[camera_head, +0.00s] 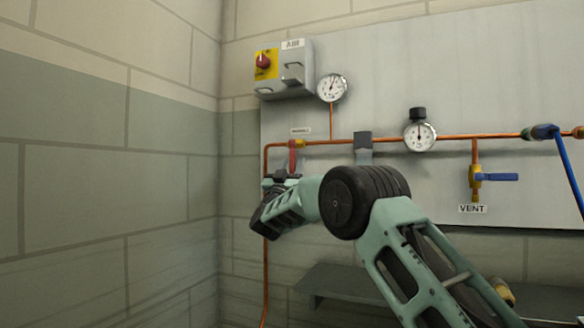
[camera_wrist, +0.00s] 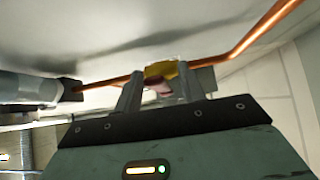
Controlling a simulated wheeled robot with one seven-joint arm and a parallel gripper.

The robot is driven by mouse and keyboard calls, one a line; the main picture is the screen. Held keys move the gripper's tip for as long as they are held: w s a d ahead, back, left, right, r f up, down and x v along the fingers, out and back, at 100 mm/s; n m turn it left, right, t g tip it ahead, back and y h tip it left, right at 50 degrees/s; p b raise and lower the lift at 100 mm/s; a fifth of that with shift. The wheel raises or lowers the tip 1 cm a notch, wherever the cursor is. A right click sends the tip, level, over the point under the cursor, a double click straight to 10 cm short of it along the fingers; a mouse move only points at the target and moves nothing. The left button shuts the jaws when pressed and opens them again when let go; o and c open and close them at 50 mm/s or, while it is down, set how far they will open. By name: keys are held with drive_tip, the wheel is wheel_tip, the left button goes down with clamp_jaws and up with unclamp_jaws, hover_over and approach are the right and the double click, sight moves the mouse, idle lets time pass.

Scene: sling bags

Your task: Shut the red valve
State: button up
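The red valve has a brass body on the copper pipe, near the pipe's left bend. Its red handle (camera_head: 292,155) hangs straight down, crosswise to the level pipe, under a small label. My gripper (camera_head: 284,177) is just below the handle, its fingers pointing up towards it. In the wrist view, my gripper's two fingers (camera_wrist: 159,88) stand apart, with the brass valve body (camera_wrist: 163,70) beyond their tips. A reddish part of the handle (camera_wrist: 158,89) shows between them. I see no clear grip on it; the handle's lower end is hidden in the head view.
A blue-handled vent valve (camera_head: 497,177) is to the right. Two gauges (camera_head: 332,88) (camera_head: 420,136) and a grey switch box (camera_head: 285,70) with a red knob are on the panel. A pipe clamp (camera_head: 363,147) is close right of the valve. A grey shelf (camera_head: 345,283) is below.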

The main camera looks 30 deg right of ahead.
drive_tip(key=shift+a, duration=0.1)
drive_tip(key=v, duration=1.7)
drive_tip(key=shift+p, duration=0.35)
drive_tip(key=shift+s+f, duration=0.15)
